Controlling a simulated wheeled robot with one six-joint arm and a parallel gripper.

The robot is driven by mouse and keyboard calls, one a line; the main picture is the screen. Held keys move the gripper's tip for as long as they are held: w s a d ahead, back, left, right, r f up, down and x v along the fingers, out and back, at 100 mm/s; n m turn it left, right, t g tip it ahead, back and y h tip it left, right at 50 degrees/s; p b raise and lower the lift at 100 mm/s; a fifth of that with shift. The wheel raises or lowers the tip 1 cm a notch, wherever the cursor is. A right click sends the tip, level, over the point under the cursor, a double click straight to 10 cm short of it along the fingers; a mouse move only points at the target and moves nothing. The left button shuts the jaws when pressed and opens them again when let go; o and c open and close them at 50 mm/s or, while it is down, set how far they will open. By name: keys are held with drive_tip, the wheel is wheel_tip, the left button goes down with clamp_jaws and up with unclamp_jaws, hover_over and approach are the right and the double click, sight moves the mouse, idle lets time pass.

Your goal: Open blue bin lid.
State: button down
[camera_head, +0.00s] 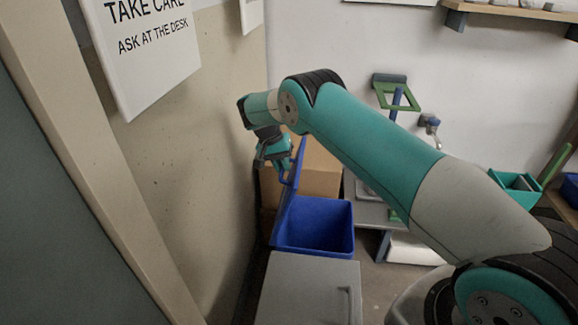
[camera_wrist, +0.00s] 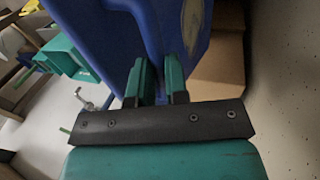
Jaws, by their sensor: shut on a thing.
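The blue bin (camera_head: 318,228) stands at the lower middle of the head view, with its mouth uncovered and its inside showing. Its blue lid (camera_head: 288,195) stands raised, steeply tilted and seen nearly edge-on at the bin's left side. My gripper (camera_head: 287,168) is at the upper part of the lid, shut on it. In the wrist view my gripper's two teal fingers (camera_wrist: 158,82) have a blue part of the lid (camera_wrist: 110,30) between them. The lid fills the upper middle there, and the exact grip contact is partly hidden.
A grey bin (camera_head: 308,290) with a handle stands in front of the blue bin. A cardboard box (camera_head: 318,168) is behind the lid. The wall (camera_head: 200,150) is close on the left. A bench with a green-framed tool (camera_head: 392,90) is to the right.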

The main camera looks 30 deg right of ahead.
drive_tip(key=shift+w+a+f, duration=0.2)
drive_tip(key=shift+a, duration=0.25)
drive_tip(key=shift+w+a+f, duration=0.15)
drive_tip(key=shift+a, duration=0.25)
drive_tip(key=c, duration=1.1)
unclamp_jaws()
drive_tip(key=shift+w+r, duration=0.1)
drive_tip(key=shift+r, duration=0.1)
wheel_tip(320, 180, up, 20)
drive_tip(key=p, duration=1.7)
